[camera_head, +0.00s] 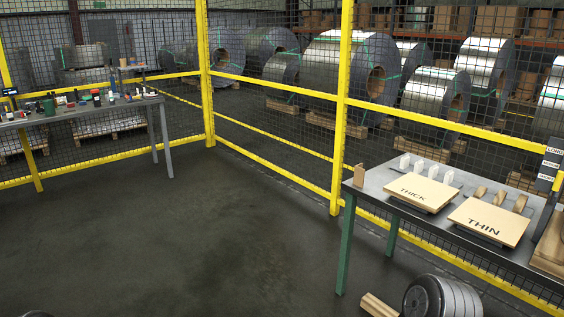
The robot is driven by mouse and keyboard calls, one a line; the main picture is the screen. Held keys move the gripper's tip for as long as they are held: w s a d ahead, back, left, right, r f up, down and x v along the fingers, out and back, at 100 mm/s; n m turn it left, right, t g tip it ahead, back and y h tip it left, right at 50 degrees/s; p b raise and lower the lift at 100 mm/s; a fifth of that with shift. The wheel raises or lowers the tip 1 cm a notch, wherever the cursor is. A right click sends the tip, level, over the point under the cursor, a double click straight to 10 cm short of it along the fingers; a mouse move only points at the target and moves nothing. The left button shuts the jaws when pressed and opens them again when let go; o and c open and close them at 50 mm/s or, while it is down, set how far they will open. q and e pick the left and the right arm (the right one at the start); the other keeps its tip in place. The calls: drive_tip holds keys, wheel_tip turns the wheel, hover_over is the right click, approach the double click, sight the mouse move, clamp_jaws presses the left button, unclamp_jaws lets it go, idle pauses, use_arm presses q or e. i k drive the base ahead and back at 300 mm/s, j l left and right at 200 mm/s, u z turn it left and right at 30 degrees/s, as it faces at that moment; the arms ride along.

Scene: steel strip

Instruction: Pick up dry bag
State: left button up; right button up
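I cannot make out a dry bag for certain in the head view. Many small items stand on the left table (85,110), too small to tell apart. Among them is a dark green upright object (49,106) near the table's left part; I cannot tell whether it is a bag. Neither of my grippers is in view.
A yellow-framed mesh fence (208,75) runs behind both tables, with steel coils (350,62) beyond. The right table (370,185) holds boards marked THICK (413,192) and THIN (485,221). A grey coil (440,297) lies at the bottom right. The middle floor is clear.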

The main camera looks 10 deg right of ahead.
sight(448, 180)
drive_tip(key=i, duration=1.5)
drive_tip(key=i+j+z, duration=0.1)
drive_tip(key=i, duration=1.4)
drive_tip(key=z, duration=3.6)
